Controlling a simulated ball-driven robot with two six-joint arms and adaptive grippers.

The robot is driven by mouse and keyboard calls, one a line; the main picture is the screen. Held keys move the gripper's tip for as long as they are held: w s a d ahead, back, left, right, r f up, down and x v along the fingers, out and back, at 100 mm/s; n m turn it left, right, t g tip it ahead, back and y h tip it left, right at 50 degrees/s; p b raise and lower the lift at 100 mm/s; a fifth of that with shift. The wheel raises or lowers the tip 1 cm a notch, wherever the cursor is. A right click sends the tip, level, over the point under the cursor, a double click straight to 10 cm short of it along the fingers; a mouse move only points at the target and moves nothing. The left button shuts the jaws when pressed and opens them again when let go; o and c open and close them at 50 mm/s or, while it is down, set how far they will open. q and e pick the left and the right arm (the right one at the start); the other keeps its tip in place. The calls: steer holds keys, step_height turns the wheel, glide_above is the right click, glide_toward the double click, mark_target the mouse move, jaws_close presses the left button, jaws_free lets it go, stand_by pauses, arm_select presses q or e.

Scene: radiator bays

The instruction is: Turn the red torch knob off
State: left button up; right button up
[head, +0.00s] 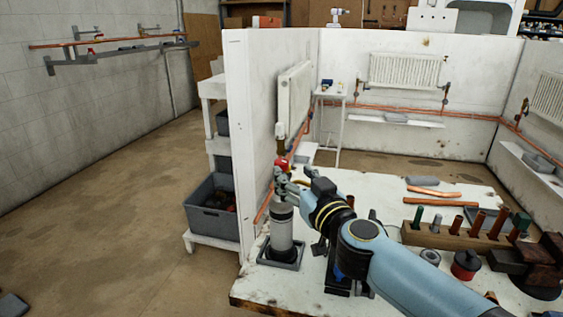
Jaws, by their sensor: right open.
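The red torch knob (282,163) shows just above my right gripper (281,179). The torch's grey canister (281,232) stands upright in a dark square holder (281,258) at the left front corner of the workbench. My right arm reaches in from the lower right, and its gripper is open at the top of the torch, close to the knob. The fingers hide part of the torch head, and I cannot tell if they touch the knob. My left gripper is not in view.
The white bench (375,188) holds copper pipes (440,201), a wooden tool rack (455,239) and a small red-and-black tin (466,264) on the right. A white partition (251,120) stands close behind the torch. A grey crate (211,206) sits on shelving at left.

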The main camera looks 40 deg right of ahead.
mark_target(284, 165)
steer(key=x, duration=0.7)
steer(key=shift+w+b, duration=0.3)
steer(key=shift+b, duration=0.1)
jaws_close()
